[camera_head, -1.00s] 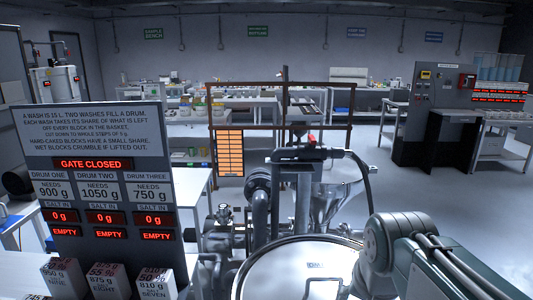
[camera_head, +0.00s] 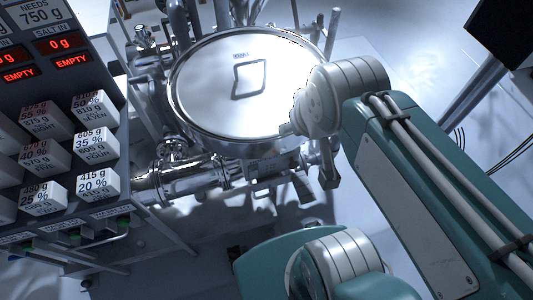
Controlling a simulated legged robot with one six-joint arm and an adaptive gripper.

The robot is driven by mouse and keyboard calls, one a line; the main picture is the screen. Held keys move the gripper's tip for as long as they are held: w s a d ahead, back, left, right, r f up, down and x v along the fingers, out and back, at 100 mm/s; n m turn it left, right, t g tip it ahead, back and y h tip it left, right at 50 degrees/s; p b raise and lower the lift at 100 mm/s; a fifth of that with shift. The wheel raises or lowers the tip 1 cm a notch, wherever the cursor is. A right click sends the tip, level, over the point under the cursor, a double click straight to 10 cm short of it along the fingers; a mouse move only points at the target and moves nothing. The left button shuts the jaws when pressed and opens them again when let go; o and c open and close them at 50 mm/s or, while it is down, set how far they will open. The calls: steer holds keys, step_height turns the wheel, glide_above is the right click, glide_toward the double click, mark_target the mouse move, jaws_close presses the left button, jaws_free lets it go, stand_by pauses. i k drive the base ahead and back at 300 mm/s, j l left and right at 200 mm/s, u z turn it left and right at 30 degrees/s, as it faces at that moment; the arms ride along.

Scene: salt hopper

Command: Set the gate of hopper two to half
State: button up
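No hopper marked two and no gate can be made out in the head view. A large round steel vessel with a shiny lid (camera_head: 205,75) fills the upper middle, with a square outline on the lid. Steel pipework with a valve (camera_head: 185,180) runs below and left of it. My arm reaches in from the right, and one of its joints overlaps the lid's right edge. My gripper is not visible; whether it is hidden behind my arm or outside the picture cannot be told.
A dark display board (camera_head: 75,20) at the upper left shows red "0 g" and "EMPTY" readouts. A dark panel (camera_head: 510,30) is at the upper right. Pale floor shows at right.

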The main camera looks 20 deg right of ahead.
mark_target(268, 182)
steer(key=k+l, duration=0.1)
steer(key=k, duration=0.95)
